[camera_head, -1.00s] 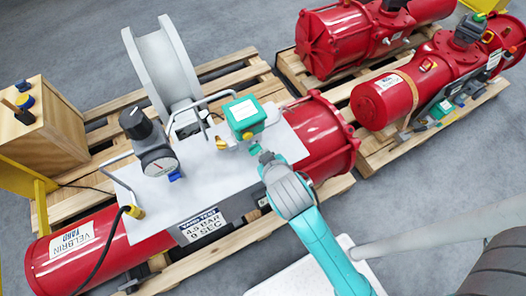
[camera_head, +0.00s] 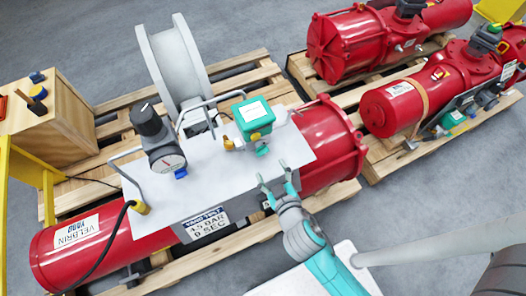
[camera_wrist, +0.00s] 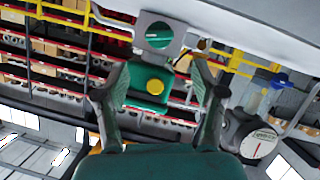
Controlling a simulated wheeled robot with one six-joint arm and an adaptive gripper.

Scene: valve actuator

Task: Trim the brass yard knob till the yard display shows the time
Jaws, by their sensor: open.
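A green box (camera_head: 252,116) with a pale label stands on the white panel. A small brass knob (camera_head: 230,144) sits at its lower left in the head view. A round yellow-brass part (camera_wrist: 155,87) shows on the green box in the wrist view; I cannot tell whether it is that same knob. A green knob (camera_head: 262,151) sits in front of the box; it also shows on a grey block in the wrist view (camera_wrist: 158,36). My gripper (camera_head: 273,172) is open and empty, apart from the box and knobs. I cannot read any time on a display.
A dial gauge with a black cap (camera_head: 150,125) stands at the panel's left. A grey wheel (camera_head: 170,60) and thin metal handles (camera_head: 195,110) rise behind. A sign (camera_head: 205,222) hangs on the front edge. The panel (camera_head: 225,175) has bare room before the box.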

